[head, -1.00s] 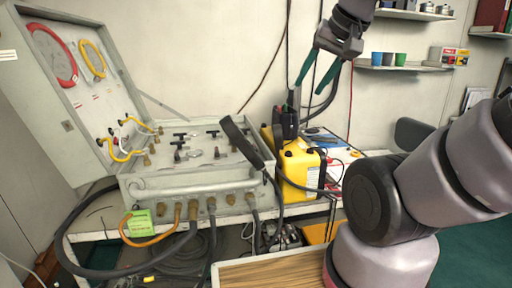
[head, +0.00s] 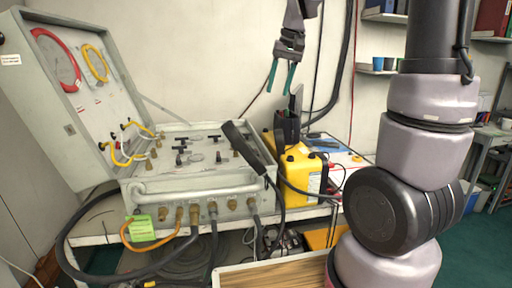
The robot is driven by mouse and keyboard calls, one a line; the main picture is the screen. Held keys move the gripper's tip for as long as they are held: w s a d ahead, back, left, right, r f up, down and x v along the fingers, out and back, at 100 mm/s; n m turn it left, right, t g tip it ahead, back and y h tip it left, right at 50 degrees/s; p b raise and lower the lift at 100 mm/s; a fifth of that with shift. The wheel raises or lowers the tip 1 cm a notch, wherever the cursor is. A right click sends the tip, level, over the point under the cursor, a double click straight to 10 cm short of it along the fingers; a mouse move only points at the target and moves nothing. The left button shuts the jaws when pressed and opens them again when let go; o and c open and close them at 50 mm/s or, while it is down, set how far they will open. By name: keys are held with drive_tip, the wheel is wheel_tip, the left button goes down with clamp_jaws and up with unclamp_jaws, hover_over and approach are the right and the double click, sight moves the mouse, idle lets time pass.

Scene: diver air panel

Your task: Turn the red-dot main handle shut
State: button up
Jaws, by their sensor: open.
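The air panel (head: 163,187) is an open grey case on a bench at the left, its lid raised. Several small black T-handles (head: 181,149) and brass fittings stand on its top face. I cannot make out a red dot on any handle at this size. My gripper (head: 280,90) hangs in the air above and to the right of the panel, fingers pointing down. Its two teal-tipped fingers are apart with nothing between them. A black handset-like bar (head: 243,146) at the panel's right end hides part of its top.
A yellow box (head: 299,175) with black tools stands right of the panel, below my gripper. Thick black hoses (head: 75,250) and an orange hose hang at the panel's front. A wooden board (head: 270,277) lies at the front. Shelves are at the back right.

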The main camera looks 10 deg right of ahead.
sight(256, 150)
drive_tip(key=w+a+f+n+g+h, duration=0.2)
drive_tip(key=w+a+f+g, duration=0.15)
drive_tip(key=w+f, duration=0.95)
drive_tip(key=shift+t, duration=0.35)
drive_tip(key=f, duration=1.1)
drive_tip(key=shift+w+a+f, duration=0.2)
drive_tip(key=shift+a, duration=0.15)
clamp_jaws()
